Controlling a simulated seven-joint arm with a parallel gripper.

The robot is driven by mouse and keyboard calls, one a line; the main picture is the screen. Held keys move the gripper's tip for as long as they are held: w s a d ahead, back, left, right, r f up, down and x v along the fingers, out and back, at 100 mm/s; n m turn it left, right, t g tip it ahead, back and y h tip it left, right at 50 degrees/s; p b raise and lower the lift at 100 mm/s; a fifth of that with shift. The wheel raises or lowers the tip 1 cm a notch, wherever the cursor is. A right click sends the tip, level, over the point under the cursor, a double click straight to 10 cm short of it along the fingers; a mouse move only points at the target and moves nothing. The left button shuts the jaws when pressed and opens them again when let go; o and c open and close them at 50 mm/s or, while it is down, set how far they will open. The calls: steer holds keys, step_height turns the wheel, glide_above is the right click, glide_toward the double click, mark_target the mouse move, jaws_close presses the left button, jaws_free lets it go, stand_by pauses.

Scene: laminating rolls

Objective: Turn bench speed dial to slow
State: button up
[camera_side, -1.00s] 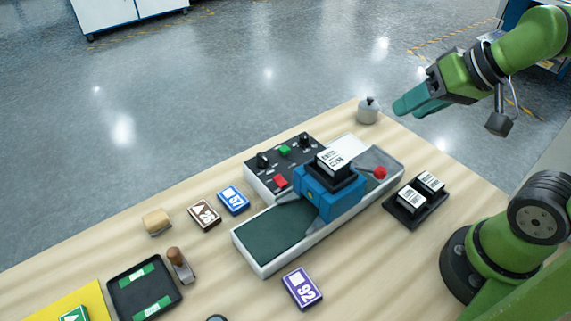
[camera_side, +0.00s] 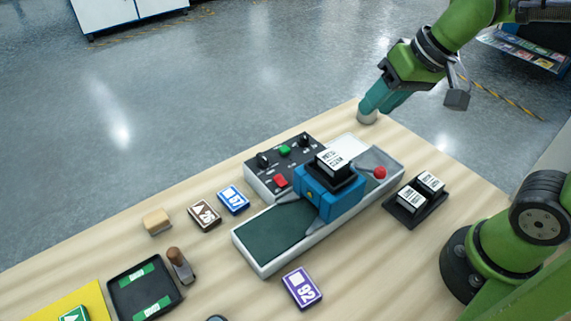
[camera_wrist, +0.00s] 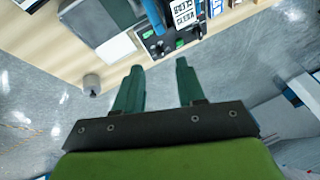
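The bench machine has a black control panel (camera_side: 284,163) with two black dials, a green button (camera_side: 285,150) and a red button (camera_side: 281,181). One dial (camera_side: 263,161) is at the panel's left and the other dial (camera_side: 305,140) at its right. I cannot tell which is the speed dial or read its setting. The panel also shows in the wrist view (camera_wrist: 170,34), ahead of the fingers. My gripper (camera_side: 371,100) is above the table's far corner, right of the panel and apart from it. In the wrist view my gripper (camera_wrist: 158,80) has its teal fingers apart with nothing between them.
The blue machine carriage (camera_side: 335,198) stands in front of the panel. A red-knobbed lever (camera_side: 380,172) is at right.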

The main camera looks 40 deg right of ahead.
steer(key=w+a+n+g, duration=0.25)
steer(key=w+a, duration=0.35)
steer(key=w, duration=0.3)
steer(key=g+h, duration=0.2)
steer(key=g, duration=0.1)
glide_above(262, 156)
steer(key=shift+t, duration=0.25)
step_height(262, 156, down, 17)
steer(key=shift+r, duration=0.1)
jaws_close()
